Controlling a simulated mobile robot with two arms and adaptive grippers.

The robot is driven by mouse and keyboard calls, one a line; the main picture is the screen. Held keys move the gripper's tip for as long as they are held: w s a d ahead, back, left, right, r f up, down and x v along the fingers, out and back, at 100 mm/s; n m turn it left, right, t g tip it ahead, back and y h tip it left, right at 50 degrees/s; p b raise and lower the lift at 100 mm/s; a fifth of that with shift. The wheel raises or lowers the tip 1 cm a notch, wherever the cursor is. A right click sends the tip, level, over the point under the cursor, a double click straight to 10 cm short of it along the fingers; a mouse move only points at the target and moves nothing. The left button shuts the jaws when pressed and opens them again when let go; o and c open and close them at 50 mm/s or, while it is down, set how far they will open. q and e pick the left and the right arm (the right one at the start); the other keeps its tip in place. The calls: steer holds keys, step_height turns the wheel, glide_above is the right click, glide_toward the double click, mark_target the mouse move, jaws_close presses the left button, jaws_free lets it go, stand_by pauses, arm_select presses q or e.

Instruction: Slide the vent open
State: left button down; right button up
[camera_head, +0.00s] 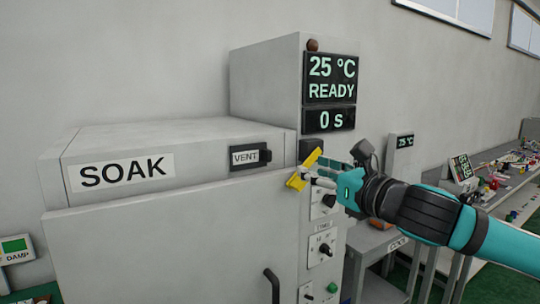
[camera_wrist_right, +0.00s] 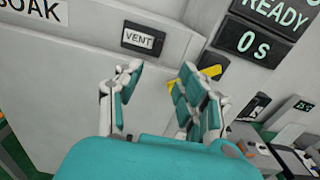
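The vent (camera_head: 265,156) is a small dark slider at the right end of a VENT label, on the front of the grey SOAK chamber's top section. In the right wrist view, the dark-framed VENT label (camera_wrist_right: 143,39) lies ahead of the fingers; the slider is hard to make out there. My right gripper (camera_head: 320,173) is to the right of the vent, in front of the control column, apart from the vent. In the right wrist view its two fingers (camera_wrist_right: 160,82) are spread with nothing between them. My left gripper is not in view.
A yellow piece (camera_head: 300,176) shows at the column by my right fingers; it is partly hidden behind a finger in the wrist view. A display (camera_head: 330,92) reads 25 °C, READY. The chamber door has a dark handle (camera_head: 272,286). A cluttered bench (camera_head: 515,180) stands at right.

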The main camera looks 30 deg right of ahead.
mark_target(269, 152)
steer(key=w+p, duration=0.4)
steer(key=w, duration=0.1)
steer(key=w+p, duration=0.4)
steer(key=w, duration=0.1)
steer(key=w+a+p, duration=0.1)
steer(key=w+p, duration=0.3)
steer(key=w, duration=0.2)
steer(key=shift+w+a+r+p, duration=0.1)
steer(key=shift+p, duration=0.2)
steer(key=shift+w, duration=0.6)
steer(key=shift+c, duration=0.4)
jaws_close()
steer(key=shift+a, duration=0.1)
